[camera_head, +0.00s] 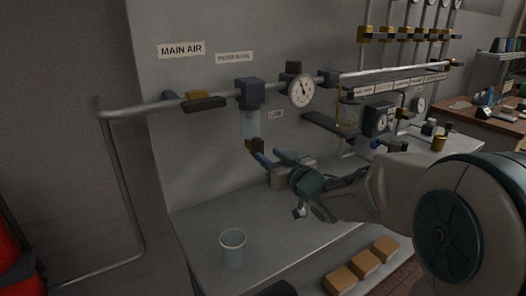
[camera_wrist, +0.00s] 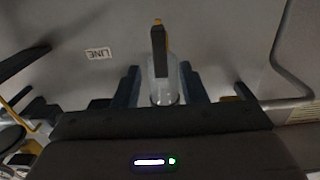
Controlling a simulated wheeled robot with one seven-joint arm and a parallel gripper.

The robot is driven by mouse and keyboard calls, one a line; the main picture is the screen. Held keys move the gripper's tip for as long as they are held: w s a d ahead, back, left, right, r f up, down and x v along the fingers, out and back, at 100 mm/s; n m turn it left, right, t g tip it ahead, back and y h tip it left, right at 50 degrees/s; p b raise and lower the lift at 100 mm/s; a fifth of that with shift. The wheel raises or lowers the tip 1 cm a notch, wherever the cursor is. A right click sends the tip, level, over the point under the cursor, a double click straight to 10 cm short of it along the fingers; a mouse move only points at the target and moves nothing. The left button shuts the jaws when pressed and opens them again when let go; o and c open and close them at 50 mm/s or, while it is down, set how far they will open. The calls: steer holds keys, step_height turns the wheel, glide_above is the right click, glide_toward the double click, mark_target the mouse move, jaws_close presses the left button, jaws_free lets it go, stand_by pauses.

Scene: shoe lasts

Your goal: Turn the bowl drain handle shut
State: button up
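The clear filter bowl (camera_head: 249,124) hangs under a dark head on the main air pipe. At its bottom, a small brass drain with a dark handle (camera_head: 254,146) shows. In the wrist view, the handle (camera_wrist: 159,52) is a grey-brown bar with a yellow end, and the clear bowl (camera_wrist: 163,88) shows behind it. My gripper (camera_head: 273,157) is just below and right of the drain, with its blue fingers pointing at the panel. It also shows in the wrist view (camera_wrist: 161,84), open, its fingers apart on either side of the bar's line. I see no contact with the handle.
A clear cup (camera_head: 233,247) stands on the grey bench below the bowl. A yellow-and-black valve (camera_head: 203,100) and a round gauge (camera_head: 301,91) sit on the pipe. A dark lever (camera_head: 331,127) juts out right of my gripper. Tan blocks (camera_head: 364,263) lie lower down.

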mark_target(262, 150)
steer(key=shift+x, duration=2.15)
jaws_close()
